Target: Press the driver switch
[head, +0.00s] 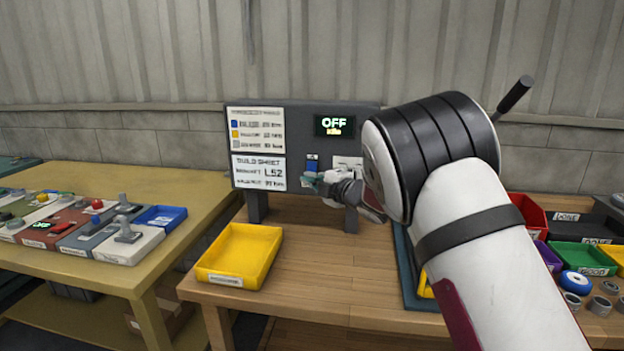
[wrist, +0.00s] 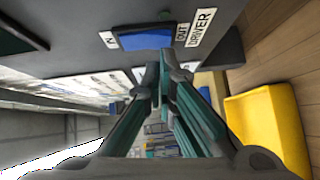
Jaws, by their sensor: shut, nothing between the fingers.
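The driver switch is a blue rocker on the front of the grey panel; it shows in the wrist view (wrist: 147,40) and in the head view (head: 312,160). White labels reading IN, OUT and DRIVER sit around it. My gripper (head: 309,181) is in front of the panel, just below the switch in the head view. In the wrist view its closed fingertips (wrist: 160,76) are close to the switch, with nothing between them. I cannot tell whether they touch the panel. The display (head: 334,125) on the panel reads OFF in green, with smaller yellow text under it.
A build sheet (head: 259,171) is on the panel's left. A yellow bin (head: 239,254) stands on the wooden bench in front. Red (head: 530,218) and green (head: 581,258) bins stand at right.

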